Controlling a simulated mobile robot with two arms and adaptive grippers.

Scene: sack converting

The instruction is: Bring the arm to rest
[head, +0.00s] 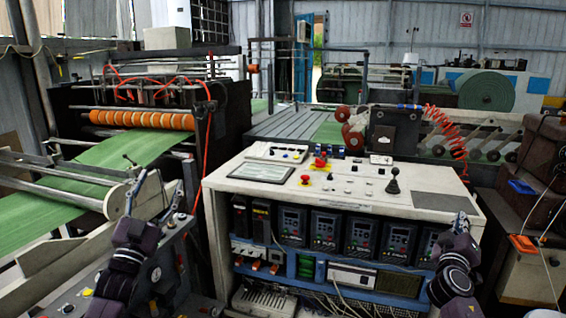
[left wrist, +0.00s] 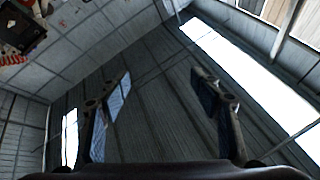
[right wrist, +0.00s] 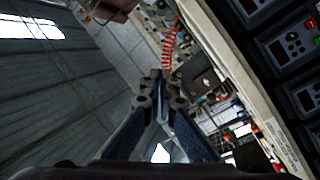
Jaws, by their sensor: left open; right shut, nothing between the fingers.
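My left gripper (head: 131,196) is raised in front of the machine at the left in the head view. My right gripper (head: 461,220) points upward by the right front corner of the control console (head: 335,186). In the right wrist view its fingertips (right wrist: 160,88) are together with nothing between them. Both grippers are empty.
The console carries a black joystick (head: 393,182), red buttons and a row of drive units below. Green sheet (head: 112,162) runs through the left machine under an orange roller (head: 142,119). A red coiled hose (head: 447,130) hangs at the right. A green roll (head: 487,91) stands behind.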

